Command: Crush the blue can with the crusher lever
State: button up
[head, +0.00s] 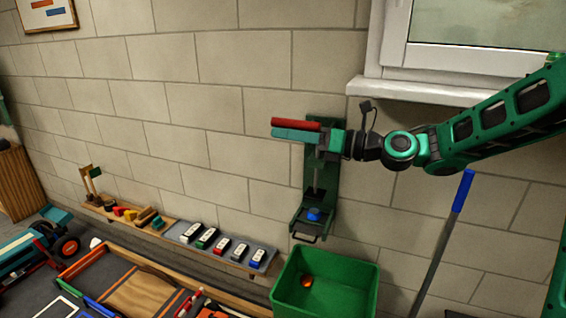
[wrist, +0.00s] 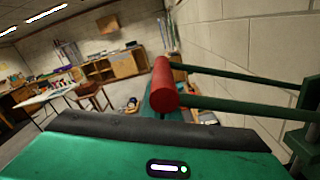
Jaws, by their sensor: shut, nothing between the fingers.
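The wall-mounted crusher has a green back plate (head: 322,177). The blue can (head: 314,214) sits low in it, near its bottom bracket. The lever's red handle (head: 296,123) is raised at the top and points left; it also shows in the wrist view (wrist: 163,85), joined to two green rods. My gripper (head: 280,135) is shut and empty, its teal fingers alongside and just below the red handle in the head view. I cannot tell whether they touch it. In the wrist view the handle hides part of the fingers, and the can is not seen.
A green bin (head: 330,308) stands below the crusher, with a small orange-red object (head: 306,281) inside. A blue-handled pole (head: 463,190) leans at the right. A shelf of toy cars (head: 220,247) runs along the wall at the left. A window sill (head: 410,92) juts out above.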

jog(key=o, duration=0.5)
jog(key=shift+d+f, duration=0.1)
jog(key=shift+f, duration=0.15)
jog(key=shift+o, duration=1.2)
jog(key=s+v, duration=0.1)
jog(key=v, duration=1.1)
jog(key=shift+s+r, duration=0.35)
jog(key=shift+d, duration=0.15)
jog(key=v, duration=1)
jog(key=shift+d, duration=0.25)
jog(key=shift+s+a+f, duration=0.1)
dwell(0.3)
